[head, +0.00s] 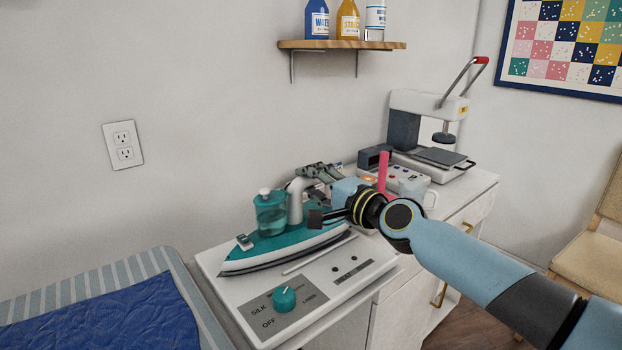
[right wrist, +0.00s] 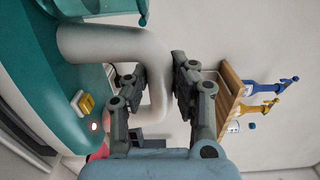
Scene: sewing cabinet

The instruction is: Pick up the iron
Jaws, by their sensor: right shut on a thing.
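The iron (head: 280,246) is teal with a white handle (head: 296,200) and a clear teal water tank (head: 271,212). It sits on a white station with a dial (head: 284,297), its sole along the top. My right gripper (head: 308,173) is at the handle's upper rear part. In the right wrist view its two fingers (right wrist: 158,80) lie on either side of the white handle (right wrist: 110,45), shut on it, and the teal body (right wrist: 55,92) fills the left. In the head view the hand partly hides the iron's rear. My left gripper is not in view.
A striped board with blue cloth (head: 100,315) lies at the lower left. A heat press (head: 430,130) stands on the white cabinet (head: 470,205) behind my right arm. A wall shelf (head: 342,45) holds bottles above. A framed quilt hangs at the right.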

